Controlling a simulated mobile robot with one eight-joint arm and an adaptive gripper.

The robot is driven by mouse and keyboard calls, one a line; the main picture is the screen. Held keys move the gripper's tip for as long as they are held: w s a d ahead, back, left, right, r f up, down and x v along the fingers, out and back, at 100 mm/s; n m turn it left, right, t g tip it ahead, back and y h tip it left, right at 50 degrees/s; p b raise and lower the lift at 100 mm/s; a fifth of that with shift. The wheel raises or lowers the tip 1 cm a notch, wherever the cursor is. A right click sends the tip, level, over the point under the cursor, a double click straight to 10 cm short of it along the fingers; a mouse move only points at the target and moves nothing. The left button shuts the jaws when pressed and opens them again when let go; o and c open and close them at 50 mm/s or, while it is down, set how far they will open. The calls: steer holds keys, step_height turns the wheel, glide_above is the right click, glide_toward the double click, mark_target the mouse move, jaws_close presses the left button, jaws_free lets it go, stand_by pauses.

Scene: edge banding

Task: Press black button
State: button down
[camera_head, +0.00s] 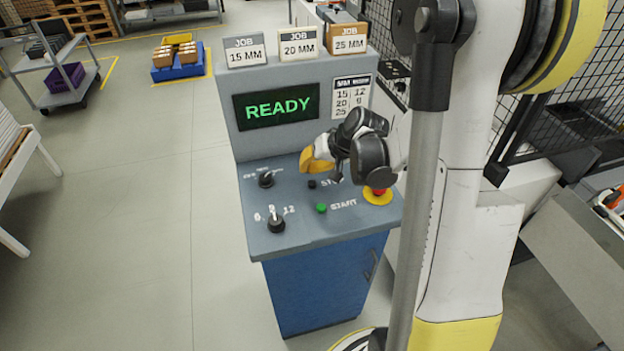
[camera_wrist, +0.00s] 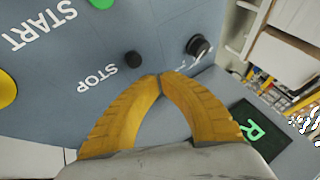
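The black button (camera_head: 312,184) is a small dark round cap on the console panel, beside the STOP label, and it also shows in the wrist view (camera_wrist: 133,59). My gripper (camera_head: 308,163) is above the panel, up-left of the black button in the head view. In the wrist view my gripper (camera_wrist: 160,76) has its two yellow fingers with their tips together and nothing between them. The tips appear close to the button in that view, but a gap shows between them and I see no contact.
A green START button (camera_head: 321,208), a red emergency knob on a yellow base (camera_head: 378,196) and two black rotary knobs (camera_head: 276,222) (camera_head: 266,179) are on the panel. The screen (camera_head: 276,107) reads READY. Job signs (camera_head: 299,43) stand on top. A mesh fence (camera_head: 520,125) is at right.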

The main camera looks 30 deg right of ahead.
steer(key=shift+r+p, duration=0.8)
steer(key=shift+r, duration=0.7)
steer(key=s+a+n+h+b, duration=0.2)
steer(key=s+a+n+b, duration=0.3)
steer(key=s+a+b, duration=0.8)
steer(key=s+a, duration=0.1)
steer(key=s, duration=0.4)
steer(key=shift+s+a+h, duration=0.3)
steer(key=shift+s+a, duration=0.05)
steer(key=shift+a, duration=0.05)
